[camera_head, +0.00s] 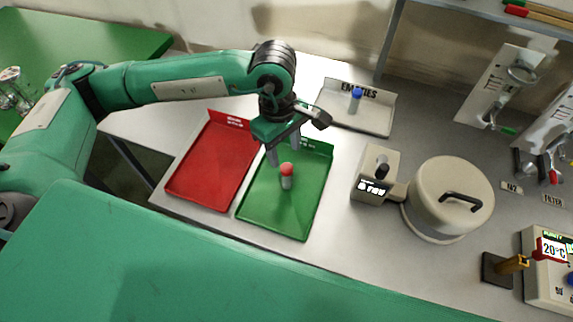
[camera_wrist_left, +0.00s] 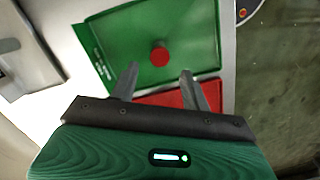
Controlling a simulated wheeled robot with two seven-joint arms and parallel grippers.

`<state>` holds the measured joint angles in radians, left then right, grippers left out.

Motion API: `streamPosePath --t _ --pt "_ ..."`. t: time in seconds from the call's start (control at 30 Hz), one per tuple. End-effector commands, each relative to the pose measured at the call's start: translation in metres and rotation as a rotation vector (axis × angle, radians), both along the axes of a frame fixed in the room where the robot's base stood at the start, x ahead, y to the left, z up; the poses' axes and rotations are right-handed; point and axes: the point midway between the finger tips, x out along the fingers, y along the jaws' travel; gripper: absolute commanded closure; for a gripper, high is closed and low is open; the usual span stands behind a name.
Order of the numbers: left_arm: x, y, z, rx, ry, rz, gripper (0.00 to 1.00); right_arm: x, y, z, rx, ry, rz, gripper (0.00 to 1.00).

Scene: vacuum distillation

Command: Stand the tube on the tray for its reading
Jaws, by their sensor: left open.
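A tube with a red cap (camera_head: 287,178) stands upright on the green tray (camera_head: 262,218). In the left wrist view its red cap (camera_wrist_left: 159,56) shows from above, on the green tray (camera_wrist_left: 195,30). My left gripper (camera_head: 284,152) is open and empty, just above and behind the tube, its fingers pointing down. In the left wrist view the cap lies beyond the gap between the fingertips (camera_wrist_left: 159,74), apart from both. My right gripper is in neither view.
A red tray (camera_head: 205,170) lies left of the green one. A white EMPTIES tray (camera_head: 365,119) behind holds a blue-capped tube (camera_head: 356,94). A small device with a display (camera_head: 375,175) and a round lidded pot (camera_head: 448,200) stand to the right.

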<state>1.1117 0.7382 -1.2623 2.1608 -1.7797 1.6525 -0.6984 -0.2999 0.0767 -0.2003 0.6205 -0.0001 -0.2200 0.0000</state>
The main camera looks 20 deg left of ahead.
Motion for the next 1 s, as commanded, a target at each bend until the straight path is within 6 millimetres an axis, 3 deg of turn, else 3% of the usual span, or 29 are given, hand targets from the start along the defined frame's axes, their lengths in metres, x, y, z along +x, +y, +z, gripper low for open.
streamPosePath --t 0.1,0.3,1.0 --pt "0.002 0.002 0.019 -0.001 -0.004 0.001 0.53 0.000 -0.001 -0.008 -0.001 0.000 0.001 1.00" --pt "0.003 0.004 0.038 -0.001 0.000 0.001 0.53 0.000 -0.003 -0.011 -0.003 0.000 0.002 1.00" --pt "0.002 0.004 0.041 -0.001 0.001 0.001 0.53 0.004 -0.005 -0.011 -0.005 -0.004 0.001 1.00"
